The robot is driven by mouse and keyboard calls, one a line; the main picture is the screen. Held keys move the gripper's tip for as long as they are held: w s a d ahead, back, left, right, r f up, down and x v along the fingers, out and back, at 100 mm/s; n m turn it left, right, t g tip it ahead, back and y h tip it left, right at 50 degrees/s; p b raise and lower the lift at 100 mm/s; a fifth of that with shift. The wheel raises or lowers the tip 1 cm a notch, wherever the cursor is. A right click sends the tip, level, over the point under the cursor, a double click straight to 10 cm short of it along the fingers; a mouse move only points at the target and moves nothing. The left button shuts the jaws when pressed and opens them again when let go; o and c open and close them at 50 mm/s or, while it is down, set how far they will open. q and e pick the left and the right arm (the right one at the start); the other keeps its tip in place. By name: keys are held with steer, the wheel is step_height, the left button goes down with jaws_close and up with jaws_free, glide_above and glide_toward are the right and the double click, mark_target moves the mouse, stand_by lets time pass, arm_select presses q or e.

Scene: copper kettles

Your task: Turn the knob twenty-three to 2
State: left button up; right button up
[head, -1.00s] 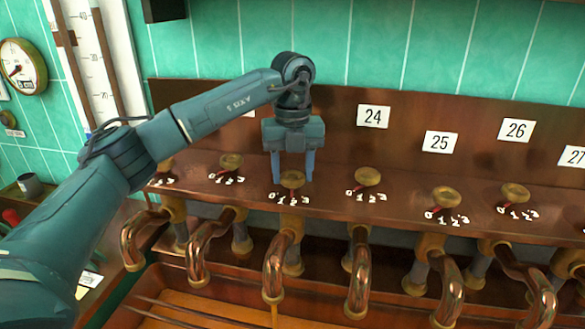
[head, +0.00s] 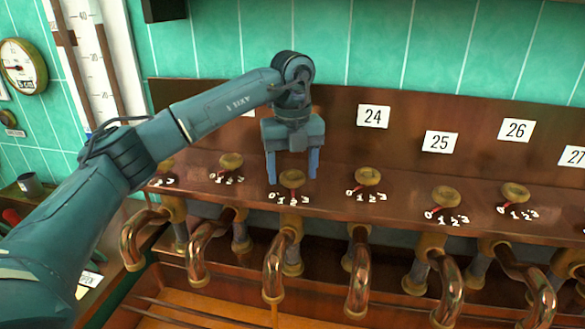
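The knob twenty-three (head: 292,179) is a round brass knob on the copper ledge, left of the knob below the 24 plate. White numerals 0 to 3 (head: 290,198) lie in front of it. My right gripper is not in view.
Neighbouring brass knobs stand close on both sides, such as the knob twenty-four (head: 368,176) and one at left (head: 231,161). Bent copper spouts (head: 273,267) hang below the ledge. The plates 24 (head: 373,116) and 25 (head: 441,142) are on the copper back panel.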

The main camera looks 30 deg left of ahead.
mark_target(292, 175)
arm_select(q)
steer(key=shift+o, duration=0.4)
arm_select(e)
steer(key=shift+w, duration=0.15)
arm_select(q)
steer(key=shift+r, duration=0.45)
step_height(292, 175, up, 6)
steer(key=shift+r+b, duration=0.1)
steer(key=shift+b, duration=0.3)
steer(key=shift+r, duration=0.2)
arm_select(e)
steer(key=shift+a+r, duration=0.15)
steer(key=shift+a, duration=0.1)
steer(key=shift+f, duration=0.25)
arm_select(q)
steer(key=shift+s+f, duration=0.1)
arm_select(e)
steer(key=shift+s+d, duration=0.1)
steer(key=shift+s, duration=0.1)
